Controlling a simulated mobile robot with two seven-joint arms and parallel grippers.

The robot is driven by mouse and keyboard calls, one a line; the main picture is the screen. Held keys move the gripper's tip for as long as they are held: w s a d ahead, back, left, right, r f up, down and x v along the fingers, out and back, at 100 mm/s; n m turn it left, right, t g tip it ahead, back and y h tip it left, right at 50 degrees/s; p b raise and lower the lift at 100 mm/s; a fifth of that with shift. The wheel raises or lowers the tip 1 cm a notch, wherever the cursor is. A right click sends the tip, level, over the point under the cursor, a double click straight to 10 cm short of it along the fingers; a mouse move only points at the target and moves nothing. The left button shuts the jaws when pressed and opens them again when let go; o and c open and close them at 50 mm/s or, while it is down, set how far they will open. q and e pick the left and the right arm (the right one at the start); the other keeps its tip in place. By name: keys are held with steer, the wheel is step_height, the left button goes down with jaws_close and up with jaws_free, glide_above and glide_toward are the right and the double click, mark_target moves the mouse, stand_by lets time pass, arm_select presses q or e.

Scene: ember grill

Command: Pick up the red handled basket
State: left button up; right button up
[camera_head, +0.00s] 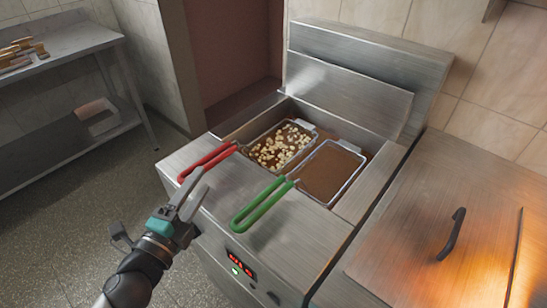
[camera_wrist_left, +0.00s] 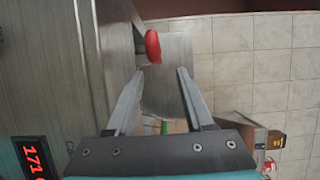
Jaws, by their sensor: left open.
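The red handled basket (camera_head: 283,146) sits in the left side of the fryer well and holds pale pieces in brown oil. Its red handle (camera_head: 207,160) sticks out over the fryer's front edge. My left gripper (camera_head: 194,186) is open and empty, just in front of and below the handle's end. In the left wrist view the red handle end (camera_wrist_left: 152,46) shows beyond the fingertips (camera_wrist_left: 160,73), apart from them. My right gripper is not in view.
A second basket with a green handle (camera_head: 262,206) sits to the right of the red one in the fryer. A steel cover with a black handle (camera_head: 452,234) is at the right. A steel table (camera_head: 62,42) stands at the far left.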

mark_target(213, 166)
arm_select(q)
steer(key=shift+x, duration=4.65)
steer(key=shift+f, duration=0.2)
steer(key=shift+c, duration=0.4)
jaws_close()
steer(key=shift+r, duration=0.1)
